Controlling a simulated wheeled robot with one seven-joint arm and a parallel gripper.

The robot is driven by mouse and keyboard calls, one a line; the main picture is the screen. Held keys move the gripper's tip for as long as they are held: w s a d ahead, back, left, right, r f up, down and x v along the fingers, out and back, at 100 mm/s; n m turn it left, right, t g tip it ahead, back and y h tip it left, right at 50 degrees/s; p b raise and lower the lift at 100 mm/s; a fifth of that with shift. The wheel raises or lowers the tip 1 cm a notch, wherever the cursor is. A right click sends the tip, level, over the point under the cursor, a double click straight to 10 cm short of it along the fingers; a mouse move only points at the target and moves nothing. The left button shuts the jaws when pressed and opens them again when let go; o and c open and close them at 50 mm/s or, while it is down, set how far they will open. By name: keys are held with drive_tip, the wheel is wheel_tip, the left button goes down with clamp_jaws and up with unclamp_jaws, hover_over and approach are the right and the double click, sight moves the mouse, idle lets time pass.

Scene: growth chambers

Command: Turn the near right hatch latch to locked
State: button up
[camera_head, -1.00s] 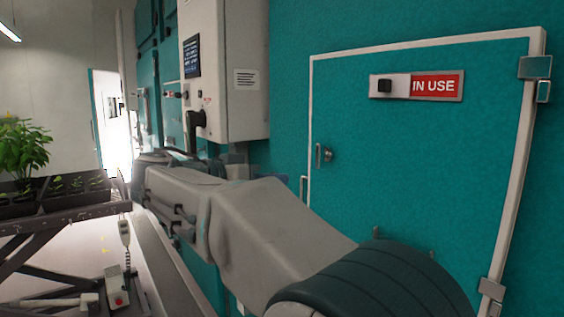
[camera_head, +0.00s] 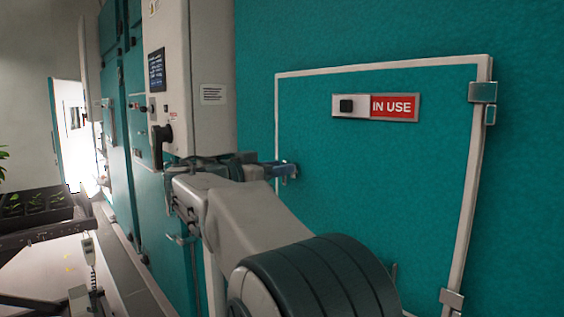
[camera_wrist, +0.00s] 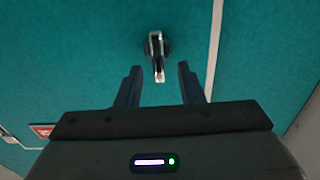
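The hatch (camera_head: 400,190) is a teal door panel with a pale frame, at the right of the head view. Its latch is a small metal handle at the hatch's left edge, largely hidden there by my gripper (camera_head: 272,170). In the wrist view the latch (camera_wrist: 156,55) stands out from the teal surface on a dark round base, its bright lever pointing down the picture. My gripper's two dark fingers (camera_wrist: 159,80) are open.
A red and white IN USE sign (camera_head: 376,106) is on the hatch, with hinges (camera_head: 483,92) on its right edge. A grey control box (camera_head: 190,80) with a black knob juts out at left. A cart with plant trays (camera_head: 35,208) stands at far left.

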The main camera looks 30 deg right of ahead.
drive_tip(key=shift+w+d, duration=0.1)
drive_tip(key=shift+d, duration=0.7)
clamp_jaws()
